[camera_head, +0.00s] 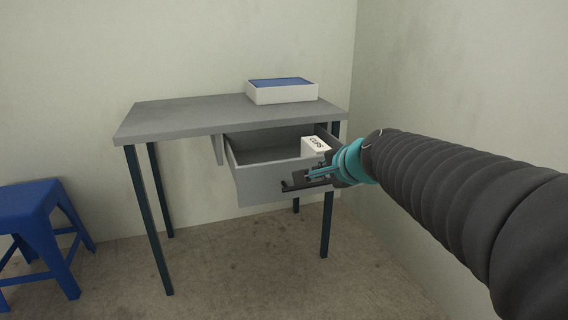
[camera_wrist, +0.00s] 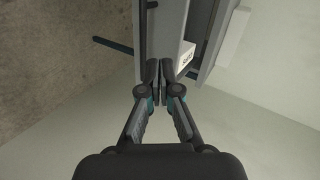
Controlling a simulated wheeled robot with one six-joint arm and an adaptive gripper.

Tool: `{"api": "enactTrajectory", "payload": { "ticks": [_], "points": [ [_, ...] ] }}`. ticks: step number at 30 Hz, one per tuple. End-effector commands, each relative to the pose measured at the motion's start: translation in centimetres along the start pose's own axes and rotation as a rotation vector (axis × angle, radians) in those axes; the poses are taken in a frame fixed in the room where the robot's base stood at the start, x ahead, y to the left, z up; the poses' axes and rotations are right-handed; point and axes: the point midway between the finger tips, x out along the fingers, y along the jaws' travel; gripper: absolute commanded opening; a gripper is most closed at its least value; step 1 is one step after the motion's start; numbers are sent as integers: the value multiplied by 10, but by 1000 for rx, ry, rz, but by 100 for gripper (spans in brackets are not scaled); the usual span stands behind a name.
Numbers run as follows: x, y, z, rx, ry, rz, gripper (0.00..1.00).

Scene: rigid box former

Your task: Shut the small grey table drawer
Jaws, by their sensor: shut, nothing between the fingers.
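The small grey drawer (camera_head: 262,186) hangs open under the right part of the grey table (camera_head: 190,114). A white box with dark lettering (camera_head: 314,147) stands inside it at the right, and the box also shows in the wrist view (camera_wrist: 187,59). A dark bar handle (camera_head: 291,187) is on the drawer front. My gripper (camera_head: 312,175) is shut and empty at the right part of the drawer front, close to the handle. In the wrist view my fingertips (camera_wrist: 160,68) are together at the drawer's edge. I cannot tell whether they touch it. The arm hides the drawer's right end.
A white box with a blue top (camera_head: 282,97) stands on the table's back right. A blue stool (camera_head: 34,212) stands at the far left. Dark table legs (camera_head: 149,222) reach the floor. A wall (camera_head: 455,90) is close on the right. The floor before the drawer is clear.

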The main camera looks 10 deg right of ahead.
Motion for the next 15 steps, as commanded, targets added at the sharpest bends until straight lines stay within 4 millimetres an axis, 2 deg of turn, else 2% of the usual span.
{"api": "enactTrajectory", "payload": {
  "ticks": [3, 8, 15],
  "points": [
    [0, -6, -5, 97, 24, -29, 0],
    [8, -5, -6, 118, 24, -28, 0],
    [45, -4, -5, 115, 21, -25, 0]
  ]
}}
